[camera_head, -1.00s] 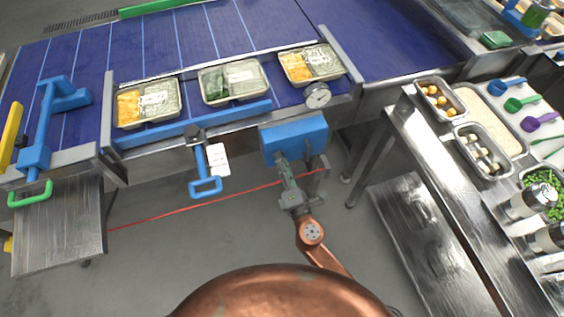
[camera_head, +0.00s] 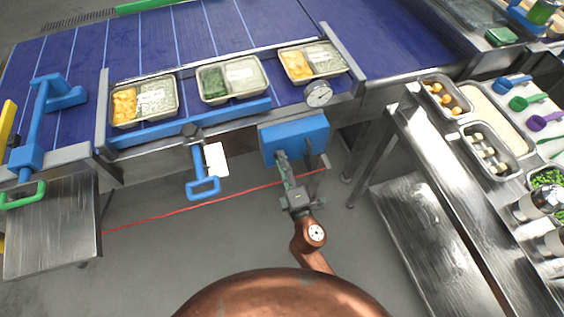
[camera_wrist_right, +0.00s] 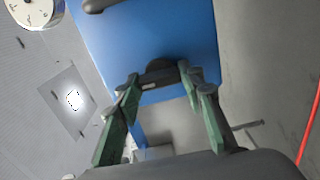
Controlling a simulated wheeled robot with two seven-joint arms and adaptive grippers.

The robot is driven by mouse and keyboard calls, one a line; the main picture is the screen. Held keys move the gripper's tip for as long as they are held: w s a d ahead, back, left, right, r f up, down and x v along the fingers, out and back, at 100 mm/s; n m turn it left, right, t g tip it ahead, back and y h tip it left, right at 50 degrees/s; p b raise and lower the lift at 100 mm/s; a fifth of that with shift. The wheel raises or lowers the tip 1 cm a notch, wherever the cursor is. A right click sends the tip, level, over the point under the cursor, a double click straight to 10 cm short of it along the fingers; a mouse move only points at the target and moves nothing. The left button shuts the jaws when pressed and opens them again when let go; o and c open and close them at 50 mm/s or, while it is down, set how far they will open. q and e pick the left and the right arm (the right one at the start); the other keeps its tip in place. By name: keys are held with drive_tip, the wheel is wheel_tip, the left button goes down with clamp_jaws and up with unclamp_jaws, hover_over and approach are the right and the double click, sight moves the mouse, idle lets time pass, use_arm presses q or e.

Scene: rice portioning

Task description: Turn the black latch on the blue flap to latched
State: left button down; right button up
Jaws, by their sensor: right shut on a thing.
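The blue flap (camera_head: 297,138) hangs on the front side of the conveyor, below the round dial; it also fills the upper middle of the right wrist view (camera_wrist_right: 150,35). The black latch (camera_wrist_right: 160,72) shows at the flap's lower edge in that view, between my green fingertips. My right gripper (camera_wrist_right: 159,73) is shut on it, one finger on each side. In the head view my right gripper (camera_head: 283,160) reaches up to the flap's lower edge and hides the latch there. The latch's exact angle is hard to tell. My left gripper is not in view.
A round dial (camera_head: 319,94) sits above the flap. A blue-handled lever (camera_head: 202,182) and a white tag (camera_head: 216,159) hang to the left. Filled trays (camera_head: 230,80) stand on the conveyor. A steel counter with food pans (camera_head: 487,150) is at the right.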

drive_tip(key=o, duration=1.2)
drive_tip(key=shift+c, duration=0.2)
drive_tip(key=v, duration=1.2)
